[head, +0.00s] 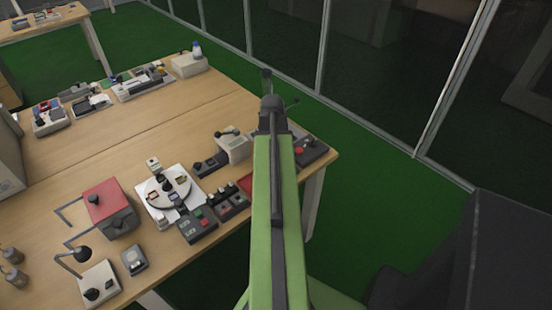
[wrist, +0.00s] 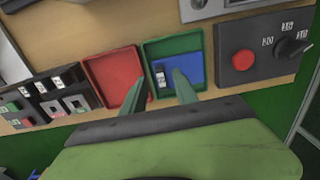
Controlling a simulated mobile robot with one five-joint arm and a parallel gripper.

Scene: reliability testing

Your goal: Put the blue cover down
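A blue cover (wrist: 194,68) shows as a flat blue panel inside a green-framed tray (wrist: 175,43) in the wrist view. I cannot tell how far it is raised or tilted. A small white-marked switch piece (wrist: 160,76) sits to its left. A red tray (wrist: 112,72) lies left of the green one. My gripper (wrist: 158,73) is open, with its two fingers apart over the trays; the right finger overlaps the blue panel and the left finger is by the red tray's right edge. Nothing is visibly held. In the head view my arm hides the green tray and blue cover.
A dark box with a red button and knob (wrist: 262,50) stands right of the trays, near the table's edge. Switch boxes (wrist: 50,97) stand to the left. In the head view the wooden table (head: 105,155) carries a round dial device (head: 166,189) and a red-topped box (head: 107,204).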

